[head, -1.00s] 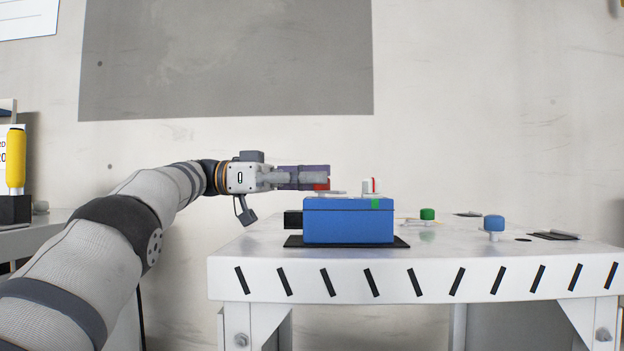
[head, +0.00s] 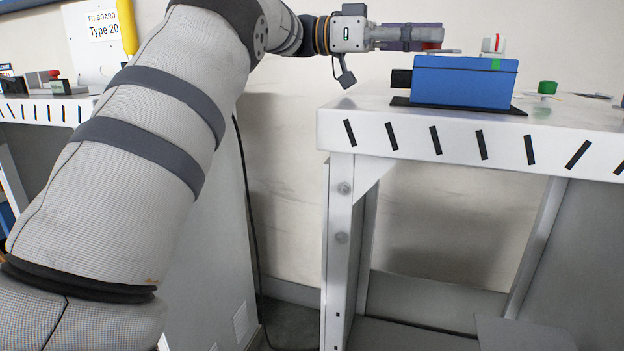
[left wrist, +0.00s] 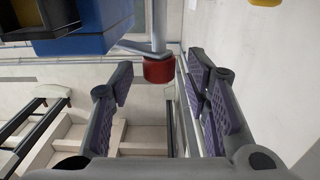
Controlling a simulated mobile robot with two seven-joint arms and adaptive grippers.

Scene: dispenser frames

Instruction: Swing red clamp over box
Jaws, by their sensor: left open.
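The red clamp (head: 432,46) is a red knob on a thin grey metal arm, just above the left end of the blue box (head: 462,82). The box sits on a black plate on the white table. My left gripper (head: 440,37) is level at the knob, and its fingers partly hide it in the head view. In the left wrist view, the open left gripper (left wrist: 164,88) has the red knob (left wrist: 158,70) between its fingertips, with gaps showing on both sides. The blue box (left wrist: 85,28) is at upper left there. My right gripper is not in view.
A white knob with a red mark (head: 492,43) stands at the right of the box top. A green knob (head: 547,87) stands on the table to the right. The table's striped front edge (head: 460,142) runs below. Another table (head: 45,108) stands at the left.

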